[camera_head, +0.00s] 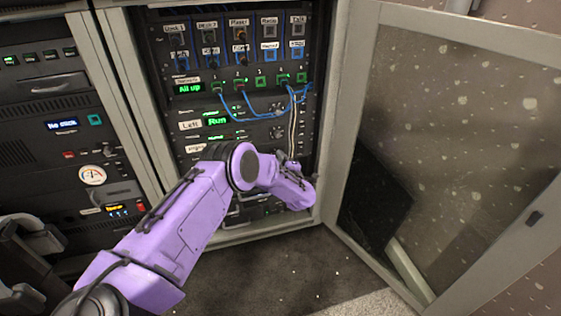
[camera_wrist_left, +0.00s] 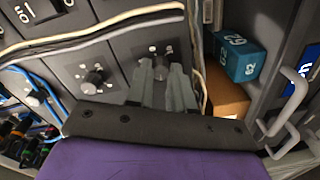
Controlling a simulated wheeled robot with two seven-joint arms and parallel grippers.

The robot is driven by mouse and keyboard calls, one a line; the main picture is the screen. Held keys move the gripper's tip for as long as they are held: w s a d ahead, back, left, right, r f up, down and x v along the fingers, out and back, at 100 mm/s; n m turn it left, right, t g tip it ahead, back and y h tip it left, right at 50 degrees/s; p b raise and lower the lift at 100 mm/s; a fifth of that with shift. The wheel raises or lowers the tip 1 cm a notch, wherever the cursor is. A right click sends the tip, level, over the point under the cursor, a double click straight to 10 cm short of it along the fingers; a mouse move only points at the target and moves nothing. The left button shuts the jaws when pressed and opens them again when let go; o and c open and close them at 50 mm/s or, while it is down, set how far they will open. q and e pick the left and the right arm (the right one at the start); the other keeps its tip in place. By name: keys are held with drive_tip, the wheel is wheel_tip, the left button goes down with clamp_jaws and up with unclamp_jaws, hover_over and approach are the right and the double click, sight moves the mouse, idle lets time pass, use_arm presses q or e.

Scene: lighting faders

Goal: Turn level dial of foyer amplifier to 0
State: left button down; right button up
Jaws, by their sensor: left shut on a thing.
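In the left wrist view my left gripper (camera_wrist_left: 163,74) is shut on a dial at a dark grey panel (camera_wrist_left: 112,60). The fingers hide most of that dial, so its pointer and setting cannot be read. No foyer label is readable here. In the head view my purple left arm reaches into the lower right of the open rack (camera_head: 185,143); its fingers are hidden there.
Pale cables (camera_wrist_left: 100,33) run across the panel close above the fingers. Blue cables (camera_head: 262,113) hang in the rack. A teal box (camera_wrist_left: 238,57) and an orange-brown box (camera_wrist_left: 226,100) are right of the gripper. The open glass door (camera_head: 450,130) stands to the right.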

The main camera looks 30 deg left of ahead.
use_arm(q)
drive_tip(key=n+b, duration=0.1)
drive_tip(key=n, duration=0.4)
drive_tip(key=n+b, duration=0.2)
drive_tip(key=n, duration=0.2)
drive_tip(key=shift+s+f+n+t+h, duration=0.1)
drive_tip(key=shift+n+t+h, duration=0.2)
drive_tip(key=shift+n, duration=0.1)
idle(0.4)
drive_tip(key=c, duration=1)
unclamp_jaws()
drive_tip(key=p+v, duration=0.3)
drive_tip(key=v, duration=0.7)
drive_tip(key=shift+s+d, duration=0.2)
